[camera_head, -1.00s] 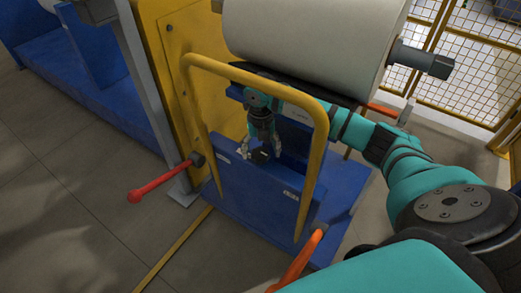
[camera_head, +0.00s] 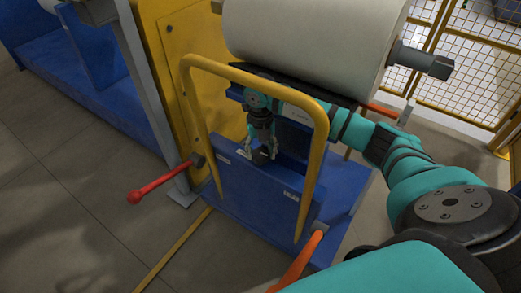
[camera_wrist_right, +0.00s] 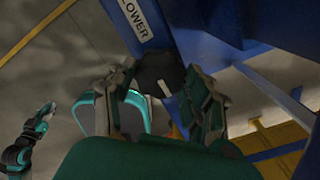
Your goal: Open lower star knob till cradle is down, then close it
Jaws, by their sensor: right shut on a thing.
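The lower star knob is a small black knob (camera_head: 262,156) on the blue lift table's front. In the right wrist view the dark knob (camera_wrist_right: 160,72) lies between the fingers, beside a LOWER label (camera_wrist_right: 134,18). My right gripper (camera_head: 261,151) points down and is shut on the knob; it also shows in the right wrist view (camera_wrist_right: 160,95). The dark cradle (camera_head: 325,94) lies under the large white roll (camera_head: 310,40), well above the blue base.
A yellow tubular handle (camera_head: 258,78) arches around my right gripper. A red lever (camera_head: 160,182) sticks out to the left, and an orange handle (camera_head: 300,262) is at the front. A yellow mesh fence (camera_head: 465,75) stands behind. The left floor is clear.

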